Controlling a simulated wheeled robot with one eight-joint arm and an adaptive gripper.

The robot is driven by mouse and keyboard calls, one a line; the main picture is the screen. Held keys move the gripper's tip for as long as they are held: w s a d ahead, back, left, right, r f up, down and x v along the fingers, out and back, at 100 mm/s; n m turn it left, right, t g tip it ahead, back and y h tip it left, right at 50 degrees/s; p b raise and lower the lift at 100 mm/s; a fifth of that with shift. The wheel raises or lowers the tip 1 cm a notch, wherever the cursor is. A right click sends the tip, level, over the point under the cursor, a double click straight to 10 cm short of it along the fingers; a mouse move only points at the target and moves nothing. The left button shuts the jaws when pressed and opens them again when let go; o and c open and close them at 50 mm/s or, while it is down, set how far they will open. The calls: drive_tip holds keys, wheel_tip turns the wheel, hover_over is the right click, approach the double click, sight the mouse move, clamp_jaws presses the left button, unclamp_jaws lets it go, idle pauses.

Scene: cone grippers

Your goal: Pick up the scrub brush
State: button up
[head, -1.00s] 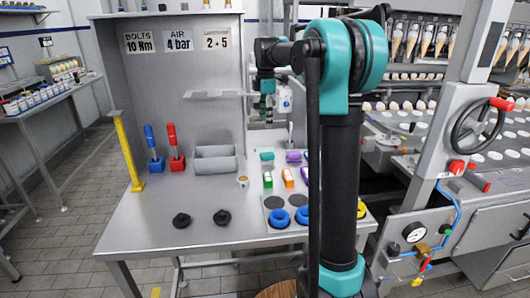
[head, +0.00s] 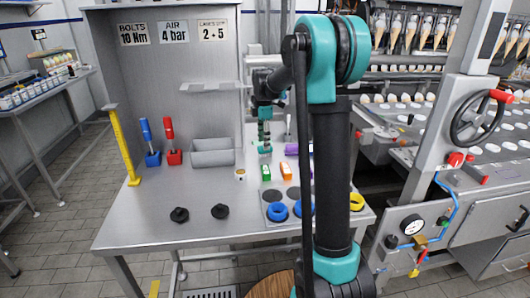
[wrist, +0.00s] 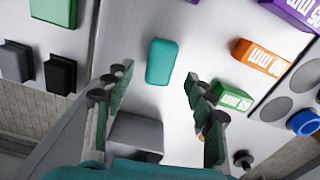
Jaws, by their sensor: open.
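A teal block with rounded corners, which looks like the back of the scrub brush (wrist: 160,62), lies on the pale worktop in the wrist view. My gripper (wrist: 154,86) is open, with one green finger on each side. The brush shows just past the fingertips, roughly centred between them, with nothing held. In the head view my gripper (head: 264,140) hangs over the worktop, and its fingers largely cover the brush there. I cannot tell its exact height above the brush.
Green (head: 267,173), orange (head: 285,173) and purple (head: 291,150) labelled blocks lie close by. A grey bin (head: 212,158) stands left, beside red (head: 169,140) and blue (head: 148,142) handled tools. Blue rings (head: 277,212) and black knobs (head: 179,215) lie in front.

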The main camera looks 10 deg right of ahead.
drive_tip(key=shift+d+f, duration=0.15)
drive_tip(key=shift+f, duration=1)
drive_tip(key=shift+d+f, duration=0.15)
drive_tip(key=shift+f, duration=1)
clamp_jaws()
drive_tip(key=shift+r, duration=0.1)
wheel_tip(320, 180, up, 20)
